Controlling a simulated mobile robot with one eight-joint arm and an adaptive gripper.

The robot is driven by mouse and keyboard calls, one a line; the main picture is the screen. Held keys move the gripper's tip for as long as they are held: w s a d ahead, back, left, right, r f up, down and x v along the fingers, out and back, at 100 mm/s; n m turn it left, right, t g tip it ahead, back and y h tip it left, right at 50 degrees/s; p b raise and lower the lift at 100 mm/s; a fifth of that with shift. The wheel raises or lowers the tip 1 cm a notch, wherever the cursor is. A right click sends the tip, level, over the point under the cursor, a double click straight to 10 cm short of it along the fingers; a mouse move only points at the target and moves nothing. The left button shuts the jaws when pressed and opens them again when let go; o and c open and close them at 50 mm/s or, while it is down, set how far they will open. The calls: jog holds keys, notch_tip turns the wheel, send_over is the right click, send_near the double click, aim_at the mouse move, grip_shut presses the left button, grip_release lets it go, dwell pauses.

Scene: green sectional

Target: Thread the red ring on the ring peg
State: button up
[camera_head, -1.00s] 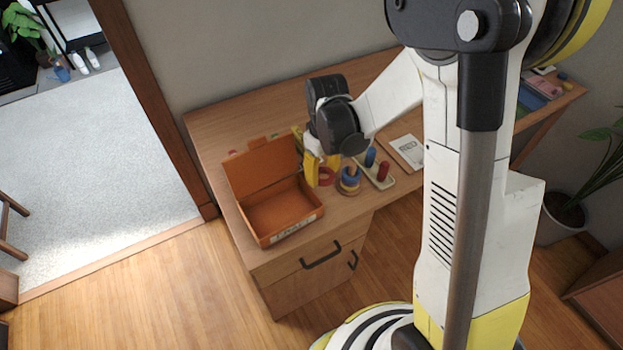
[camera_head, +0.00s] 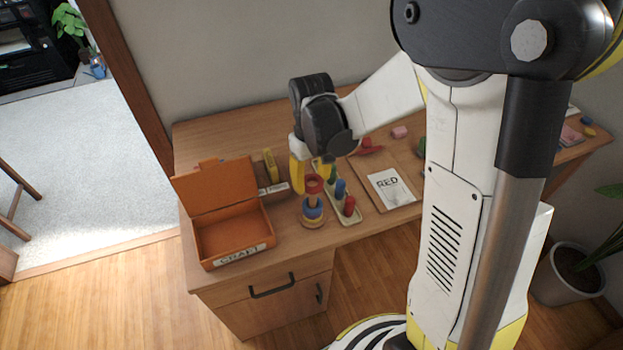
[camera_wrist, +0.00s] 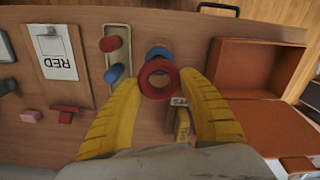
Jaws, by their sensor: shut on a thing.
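The red ring (camera_head: 313,184) is held between the yellow fingertips of my gripper (camera_head: 308,178), which is shut on it. In the wrist view the red ring (camera_wrist: 158,90) sits between the two fingertips, its hole facing the camera. The ring peg (camera_head: 313,202) stands below it on the desk, with a blue ring and a yellow ring stacked over its wooden base (camera_head: 312,221). The red ring appears above the stack, near the peg's top. In the wrist view the blue ring (camera_wrist: 158,51) shows partly behind it. Whether the peg tip is inside the ring cannot be told.
An open orange craft box (camera_head: 233,250) stands left of the peg. A card marked RED (camera_head: 391,188) lies farther right. The desk's front edge is near the peg.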

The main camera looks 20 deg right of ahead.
aim_at(311, 198)
jog(key=shift+f+b, duration=2.75)
jog(key=shift+f, duration=0.95)
jog(key=o, duration=0.9)
notch_tip(311, 198, up, 12)
jog(key=s+r+m+t, duration=0.1)
jog(key=s+r+t, duration=0.1)
jog(key=s, duration=0.4)
jog(key=s+r+m+t, duration=0.2)
jog(key=s+r+t, duration=0.1)
jog(key=s+t, duration=0.2)
jog(key=shift+s, duration=1.1)
